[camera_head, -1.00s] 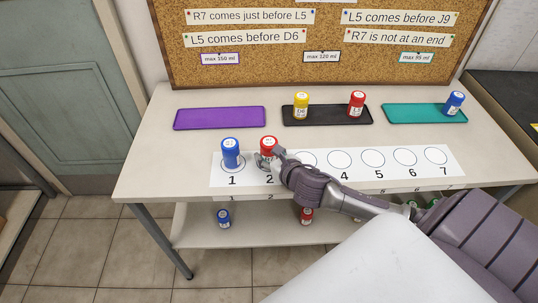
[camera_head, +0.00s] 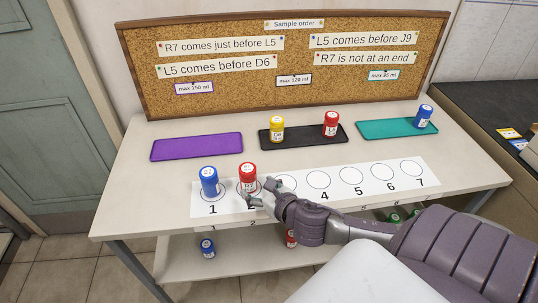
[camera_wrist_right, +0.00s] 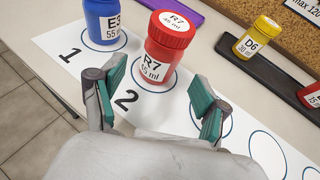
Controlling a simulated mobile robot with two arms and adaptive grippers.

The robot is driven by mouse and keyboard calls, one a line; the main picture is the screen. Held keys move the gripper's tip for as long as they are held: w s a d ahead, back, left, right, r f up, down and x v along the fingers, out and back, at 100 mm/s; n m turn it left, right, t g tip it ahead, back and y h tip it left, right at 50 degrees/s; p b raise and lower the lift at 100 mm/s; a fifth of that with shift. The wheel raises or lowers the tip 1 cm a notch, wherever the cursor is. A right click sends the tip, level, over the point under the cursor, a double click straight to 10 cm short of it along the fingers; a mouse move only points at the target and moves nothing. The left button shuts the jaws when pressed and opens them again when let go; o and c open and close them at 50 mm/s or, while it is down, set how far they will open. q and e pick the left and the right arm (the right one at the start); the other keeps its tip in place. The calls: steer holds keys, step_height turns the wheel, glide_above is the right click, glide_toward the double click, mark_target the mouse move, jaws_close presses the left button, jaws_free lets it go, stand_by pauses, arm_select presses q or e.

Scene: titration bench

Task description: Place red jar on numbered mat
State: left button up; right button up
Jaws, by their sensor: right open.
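The red jar (camera_head: 248,176) labelled R7, 45 ml, stands upright on circle 2 of the numbered mat (camera_head: 335,194). It also shows in the right wrist view (camera_wrist_right: 166,50). My right gripper (camera_head: 262,194) is open just in front of it; in the wrist view its green-padded fingers (camera_wrist_right: 155,100) are spread apart and the jar stands beyond them, not gripped. A second red jar (camera_head: 331,124), labelled L5, stands on the black tray. My left gripper is not in view.
A blue jar (camera_head: 209,181), E3, stands on circle 1. The black tray (camera_head: 300,136) also holds a yellow jar (camera_head: 277,129), D6. The teal tray (camera_head: 385,129) holds a blue jar (camera_head: 424,116). The purple tray (camera_head: 197,147) is empty. Circles 4 to 7 are bare. More jars stand on the lower shelf (camera_head: 225,262).

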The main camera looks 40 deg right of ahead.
steer(key=v, duration=0.5)
steer(key=shift+s+r, duration=0.2)
steer(key=shift+s, duration=0.15)
